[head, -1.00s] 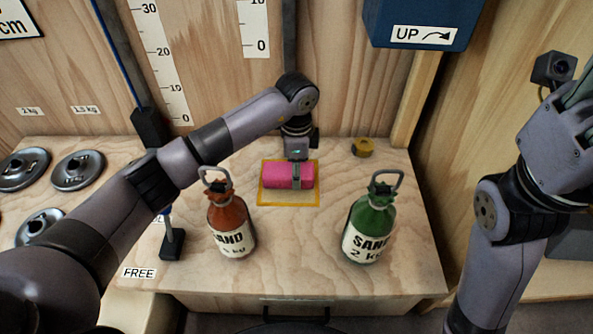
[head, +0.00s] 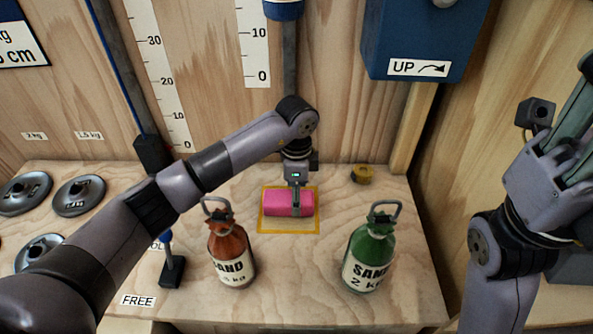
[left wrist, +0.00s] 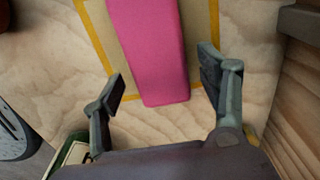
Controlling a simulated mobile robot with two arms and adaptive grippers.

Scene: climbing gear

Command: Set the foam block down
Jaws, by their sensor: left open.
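The pink foam block (head: 277,204) lies inside the yellow-outlined square (head: 290,231) on the wooden bench. My left gripper (head: 297,203) is over its right part, pointing down. In the left wrist view, the foam block (left wrist: 155,45) passes between the spread fingers of my left gripper (left wrist: 162,80). A gap shows on each side, so the gripper is open and not holding it. Part of the block is hidden by a finger in the head view. My right gripper (head: 580,105) is raised at the right edge, partly cut off, with its fingertips unclear.
A red sand bottle (head: 231,255) and a green sand bottle (head: 368,258) stand in front of the square. A small yellow-brown object (head: 362,174) lies behind right. Weight discs (head: 78,195) are at left. A blue box (head: 425,40) hangs above. Bench front centre is clear.

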